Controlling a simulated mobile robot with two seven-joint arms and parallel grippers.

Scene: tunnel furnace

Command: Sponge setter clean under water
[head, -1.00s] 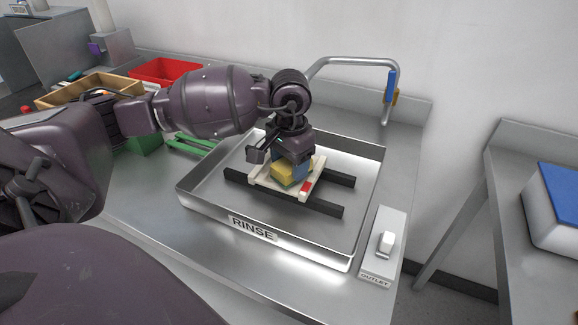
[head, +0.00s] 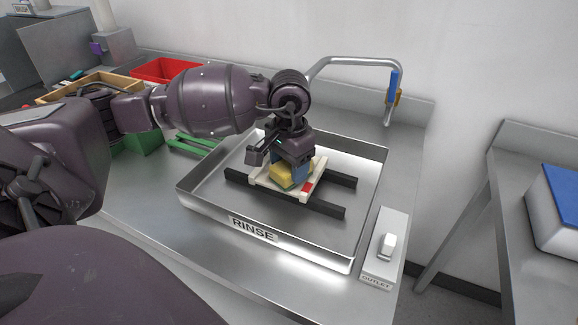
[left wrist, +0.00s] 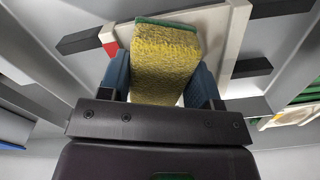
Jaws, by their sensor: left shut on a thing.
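A yellow sponge with a green face (head: 282,175) is held in my left gripper (head: 291,176), which is shut on it. The sponge also shows large in the left wrist view (left wrist: 166,62), between the two blue fingers. The sponge is at the setter (head: 262,184), a pale flat plate with a red mark at one corner. The setter lies across two dark bars (head: 320,208) in the metal tray labelled RINSE (head: 210,206). The gripper and sponge hide the middle of the setter. I cannot tell how firmly the sponge touches it. My right gripper is not in view.
A curved faucet (head: 350,62) with a blue lever (head: 392,86) stands behind the tray. An outlet switch (head: 387,244) is at its right. Green rails (head: 190,146), a wooden box (head: 70,90) and a red bin (head: 165,70) lie at the left.

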